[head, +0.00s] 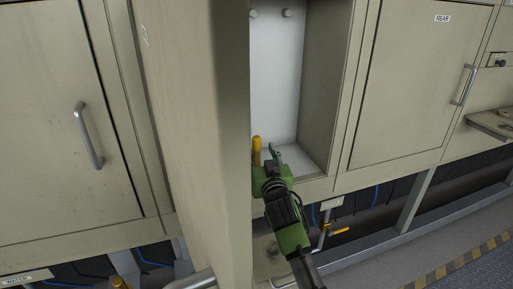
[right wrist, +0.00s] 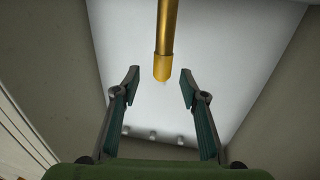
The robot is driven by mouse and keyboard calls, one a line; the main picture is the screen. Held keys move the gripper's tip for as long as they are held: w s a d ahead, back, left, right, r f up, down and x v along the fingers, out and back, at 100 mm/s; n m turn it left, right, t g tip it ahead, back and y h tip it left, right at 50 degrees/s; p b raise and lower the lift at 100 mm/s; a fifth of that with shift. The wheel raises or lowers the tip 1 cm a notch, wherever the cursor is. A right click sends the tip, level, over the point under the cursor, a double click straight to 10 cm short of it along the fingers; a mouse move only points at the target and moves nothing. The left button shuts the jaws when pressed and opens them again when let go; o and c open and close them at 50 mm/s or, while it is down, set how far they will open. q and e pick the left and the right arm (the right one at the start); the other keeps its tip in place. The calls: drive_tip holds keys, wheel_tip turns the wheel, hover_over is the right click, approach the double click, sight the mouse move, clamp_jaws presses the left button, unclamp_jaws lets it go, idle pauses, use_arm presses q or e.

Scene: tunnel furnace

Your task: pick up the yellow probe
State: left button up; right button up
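The yellow probe (head: 257,150) stands upright in the open compartment, near its front left edge. In the right wrist view the probe (right wrist: 166,45) comes down from the top, and its rounded end shows in the gap between the fingertips. My right gripper (head: 268,153) reaches into the compartment beside the probe. In the right wrist view this gripper (right wrist: 159,84) is open, with a finger on each side and no visible contact with the probe. How far the fingertips are from the probe in depth is hard to tell. My left gripper is not in view.
The open cabinet door (head: 195,130) stands close left of my right arm. The compartment's right wall (head: 325,90) bounds the space on the other side. A closed door marked REAR (head: 415,85) is at the right. A yellow-handled valve (head: 338,231) sits below.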

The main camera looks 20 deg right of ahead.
sight(258, 147)
drive_tip(key=shift+w+f, duration=0.1)
drive_tip(key=shift+w, duration=0.4)
drive_tip(key=w, duration=0.2)
drive_tip(key=w+b, duration=0.1)
drive_tip(key=shift+w+d+f, duration=0.1)
drive_tip(key=shift+f, duration=0.2)
drive_tip(key=shift+w, duration=0.6)
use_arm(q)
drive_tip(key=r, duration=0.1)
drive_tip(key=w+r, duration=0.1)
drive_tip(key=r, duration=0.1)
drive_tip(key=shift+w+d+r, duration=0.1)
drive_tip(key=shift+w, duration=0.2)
use_arm(e)
drive_tip(key=shift+c, duration=0.5)
clamp_jaws()
